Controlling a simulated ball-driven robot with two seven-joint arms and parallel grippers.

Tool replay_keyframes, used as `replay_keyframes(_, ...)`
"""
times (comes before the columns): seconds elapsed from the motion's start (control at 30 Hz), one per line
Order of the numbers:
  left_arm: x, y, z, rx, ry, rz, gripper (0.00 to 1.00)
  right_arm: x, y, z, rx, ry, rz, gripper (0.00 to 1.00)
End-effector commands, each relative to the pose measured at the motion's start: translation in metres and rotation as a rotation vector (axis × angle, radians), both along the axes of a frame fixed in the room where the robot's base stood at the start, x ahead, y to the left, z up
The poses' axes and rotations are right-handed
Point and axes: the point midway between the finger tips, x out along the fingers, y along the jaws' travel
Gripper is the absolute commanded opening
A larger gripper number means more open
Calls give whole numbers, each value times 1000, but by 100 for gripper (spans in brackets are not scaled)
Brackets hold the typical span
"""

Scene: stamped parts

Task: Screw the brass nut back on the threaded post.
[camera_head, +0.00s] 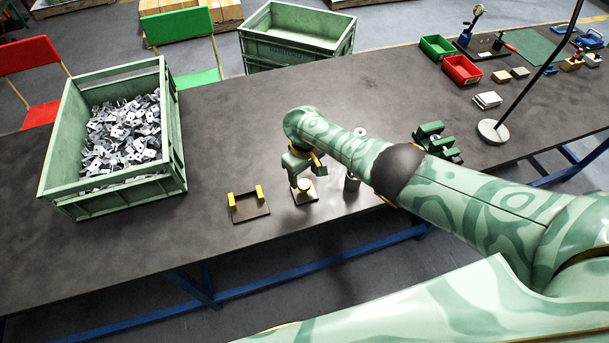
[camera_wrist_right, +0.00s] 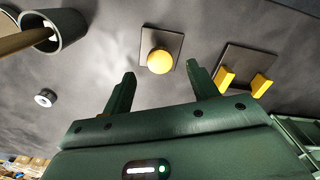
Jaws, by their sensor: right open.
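A round brass nut (camera_head: 304,184) shows over the middle of a small square plate (camera_head: 309,197) near the table's front edge. In the right wrist view the nut (camera_wrist_right: 159,62) looks like a yellow disc over the plate (camera_wrist_right: 172,43). The threaded post cannot be made out; whether the nut sits on it I cannot tell. My right gripper (camera_head: 303,172) is just above the nut. In the wrist view its two fingers (camera_wrist_right: 160,72) are spread wide, one on each side of the nut, with nothing visibly held between them. My left gripper is not in view.
A dark plate with two yellow uprights (camera_head: 249,207) stands just left. A grey cup (camera_head: 352,182) stands right, with a wooden stick in the wrist view (camera_wrist_right: 20,41). A green crate (camera_head: 130,190) of metal parts stands left.

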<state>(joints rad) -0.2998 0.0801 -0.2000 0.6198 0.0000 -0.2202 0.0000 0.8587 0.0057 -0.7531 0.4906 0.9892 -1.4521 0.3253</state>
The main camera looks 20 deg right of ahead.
Motion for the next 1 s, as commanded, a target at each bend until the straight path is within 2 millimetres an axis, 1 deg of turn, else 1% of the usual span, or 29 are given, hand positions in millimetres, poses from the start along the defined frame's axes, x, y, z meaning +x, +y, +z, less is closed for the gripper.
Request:
replay_keyframes(0.03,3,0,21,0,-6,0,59,1,0,26,1,-5,1,59)
replay_keyframes(0.1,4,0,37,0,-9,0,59,1,1,47,2,-6,1,59)
replay_keyframes(0.2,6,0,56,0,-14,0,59,1,0,73,2,-4,1,59)
replay_keyframes(0.3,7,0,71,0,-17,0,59,1,0,96,2,-4,0,59)
replay_keyframes(0.4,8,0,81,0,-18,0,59,1,0,112,1,-2,0,59)
replay_keyframes(0.5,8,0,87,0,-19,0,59,0,0,121,0,-1,0,59)
replay_keyframes(0.6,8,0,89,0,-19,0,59,0,0,126,-1,0,0,59)
replay_keyframes(1.0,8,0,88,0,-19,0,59,1,0,126,-1,0,0,59)
